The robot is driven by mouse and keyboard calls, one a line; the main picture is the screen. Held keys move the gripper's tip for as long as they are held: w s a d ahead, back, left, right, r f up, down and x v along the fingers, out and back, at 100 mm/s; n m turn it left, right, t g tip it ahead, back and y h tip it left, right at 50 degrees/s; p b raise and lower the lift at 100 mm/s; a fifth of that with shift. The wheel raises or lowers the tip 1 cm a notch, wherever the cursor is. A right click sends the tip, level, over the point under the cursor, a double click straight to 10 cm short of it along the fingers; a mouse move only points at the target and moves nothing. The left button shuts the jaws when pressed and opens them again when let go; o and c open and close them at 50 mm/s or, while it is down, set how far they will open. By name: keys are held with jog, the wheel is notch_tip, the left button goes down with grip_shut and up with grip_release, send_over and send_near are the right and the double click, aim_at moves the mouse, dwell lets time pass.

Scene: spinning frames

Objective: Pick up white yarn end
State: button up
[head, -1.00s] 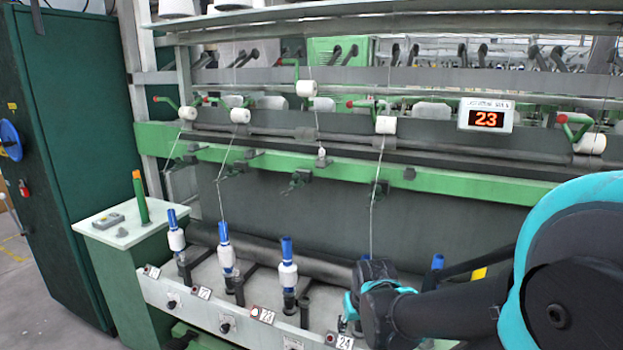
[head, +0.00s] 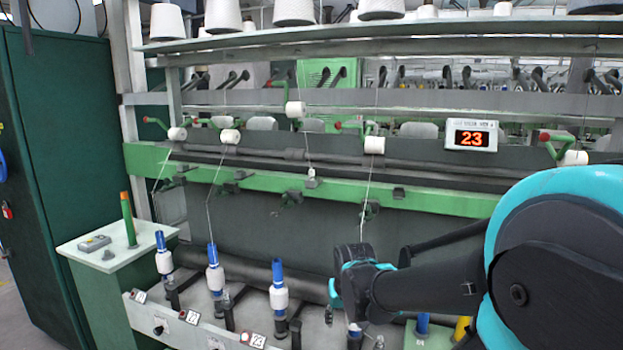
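White yarn strands run down from small white rollers on the machine. At the middle station a short strand (head: 307,150) hangs from a roller (head: 295,109) and stops at a small white piece (head: 312,181) by the green rail. Which piece is the loose end is too small to tell. Below it stands a blue-tipped bobbin with white yarn (head: 278,297), at the label 23. My gripper (head: 343,297) is right of this bobbin, below the rail, apart from the hanging strand. Its fingers are dark and partly hidden, so its opening is unclear.
A green rail (head: 440,200) crosses the machine. More bobbins (head: 215,278) stand to the left, and another strand (head: 366,190) runs down behind my gripper. A display (head: 471,135) reads 23. White cones (head: 294,12) stand on the top shelf.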

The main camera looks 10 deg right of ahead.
jog(key=w+a+r+m, duration=0.1)
jog(key=w+a+r, duration=0.1)
jog(key=w+r, duration=1)
jog(key=m+h, duration=0.2)
jog(key=m, duration=0.2)
send_near(312, 177)
jog(key=shift+w+r+x, duration=0.1)
jog(key=shift+w+x, duration=0.05)
jog(key=shift+x, duration=1.2)
jog(key=shift+w+r+x, duration=0.1)
jog(key=shift+w+x, duration=0.1)
jog(key=shift+x, duration=1.1)
jog(key=shift+w+x, duration=0.15)
jog(key=shift+x, duration=1.2)
jog(key=c, duration=0.9)
